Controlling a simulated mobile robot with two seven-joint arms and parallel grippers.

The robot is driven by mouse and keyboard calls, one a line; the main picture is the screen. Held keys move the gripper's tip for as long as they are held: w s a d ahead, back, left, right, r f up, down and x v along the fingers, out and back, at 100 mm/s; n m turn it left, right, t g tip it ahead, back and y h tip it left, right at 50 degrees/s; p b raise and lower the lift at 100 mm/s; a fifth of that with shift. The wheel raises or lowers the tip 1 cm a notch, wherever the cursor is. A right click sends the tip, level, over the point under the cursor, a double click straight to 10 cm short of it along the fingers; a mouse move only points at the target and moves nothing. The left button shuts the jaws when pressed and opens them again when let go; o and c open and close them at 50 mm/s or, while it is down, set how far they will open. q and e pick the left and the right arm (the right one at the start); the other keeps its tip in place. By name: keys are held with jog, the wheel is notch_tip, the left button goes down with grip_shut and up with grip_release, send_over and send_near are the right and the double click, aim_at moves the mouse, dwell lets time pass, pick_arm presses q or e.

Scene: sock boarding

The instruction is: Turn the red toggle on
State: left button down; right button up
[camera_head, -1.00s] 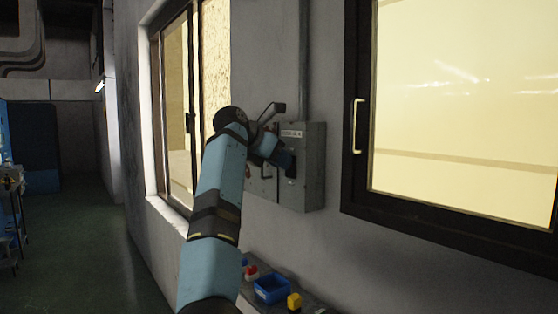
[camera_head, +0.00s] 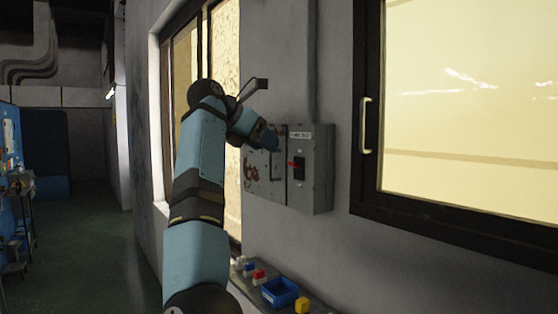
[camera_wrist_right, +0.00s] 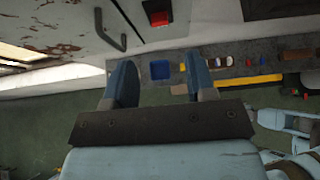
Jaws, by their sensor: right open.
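The red toggle (camera_head: 295,165) sits on a dark plate on the front of a grey wall box (camera_head: 318,170). It looks like a small red lever. In the right wrist view a red toggle (camera_wrist_right: 158,18) shows at the top edge, beyond my fingers. My right gripper (camera_head: 272,139) is just left of and above the toggle, apart from it and partly hidden by its own wrist. In the wrist view my right gripper (camera_wrist_right: 158,68) has its two blue fingers spread with nothing between them. My left gripper is not in view.
A worn door with a handle (camera_wrist_right: 112,30) is left of the toggle. Below the box a ledge holds a blue bin (camera_head: 281,293), a yellow block (camera_head: 302,305) and small coloured items. Windows flank the box; a dark-framed window (camera_head: 365,125) is on the right.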

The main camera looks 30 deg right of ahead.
jog(key=v, duration=0.4)
jog(key=shift+a+r+b, duration=0.25)
jog(key=shift+b, duration=0.05)
